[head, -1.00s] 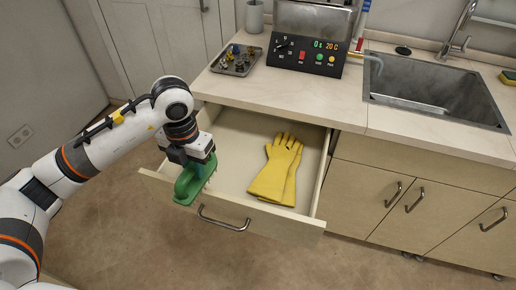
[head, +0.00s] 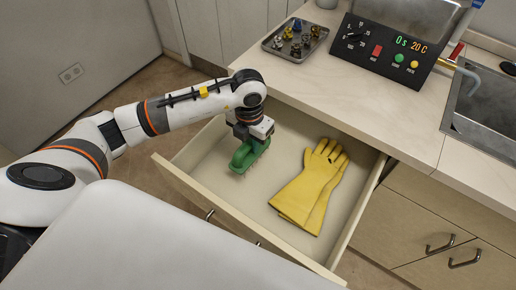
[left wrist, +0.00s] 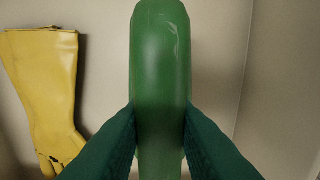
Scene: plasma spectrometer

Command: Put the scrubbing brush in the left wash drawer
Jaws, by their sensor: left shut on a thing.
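The green scrubbing brush (head: 249,154) is in my left gripper (head: 249,136), inside the outline of the open drawer (head: 290,128), toward its left side. In the left wrist view both fingers press on the sides of the green brush handle (left wrist: 160,70), with the pale drawer bottom behind it. I cannot tell whether the brush touches the drawer bottom. A pair of yellow gloves (head: 311,190) lies in the drawer to the right of the brush; part of them also shows in the left wrist view (left wrist: 40,90). My right gripper is not in view.
A metal tray with small parts (head: 294,40) and a control panel (head: 381,46) stand on the counter (head: 358,108) above the drawer. A sink (head: 485,115) is at the right. Drawer floor beside the brush is clear.

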